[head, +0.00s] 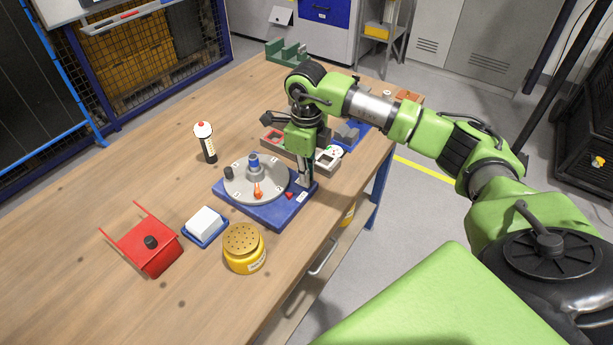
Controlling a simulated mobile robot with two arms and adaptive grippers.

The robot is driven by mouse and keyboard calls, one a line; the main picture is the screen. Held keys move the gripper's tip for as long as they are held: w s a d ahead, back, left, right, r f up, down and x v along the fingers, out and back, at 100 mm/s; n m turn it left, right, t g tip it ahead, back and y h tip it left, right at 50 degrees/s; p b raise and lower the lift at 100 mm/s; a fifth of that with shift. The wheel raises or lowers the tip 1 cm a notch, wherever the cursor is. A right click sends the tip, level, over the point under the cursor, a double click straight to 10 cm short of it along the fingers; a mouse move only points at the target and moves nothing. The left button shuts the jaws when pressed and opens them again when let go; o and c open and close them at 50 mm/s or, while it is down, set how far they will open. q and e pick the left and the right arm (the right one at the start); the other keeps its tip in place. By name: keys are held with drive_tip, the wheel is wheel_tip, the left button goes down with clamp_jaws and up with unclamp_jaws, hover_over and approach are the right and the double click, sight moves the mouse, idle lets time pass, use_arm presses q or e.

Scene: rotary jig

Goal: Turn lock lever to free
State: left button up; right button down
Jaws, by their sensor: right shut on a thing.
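The rotary jig has a blue base (268,213) and a grey round plate (243,190) with a blue centre knob (253,163). An orange pointed piece (258,190) and a dark knob stand on the plate. My right gripper (304,183) points down at the right corner of the base, beside the plate, and is shut on the lock lever there. The gripper hides most of the lever, so its angle cannot be read. Small red and white labels show on the base near it. My left gripper is not in view.
A yellow perforated pot (244,248), a blue tray (206,232) with a white block and a red holder (152,252) stand in front. Bins and a blue fixture sit behind my gripper. The table's left is clear.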

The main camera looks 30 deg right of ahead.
drive_tip(key=shift+m, duration=0.8)
drive_tip(key=c, duration=2.2)
unclamp_jaws()
drive_tip(key=shift+r, duration=0.1)
wheel_tip(320, 180, up, 12)
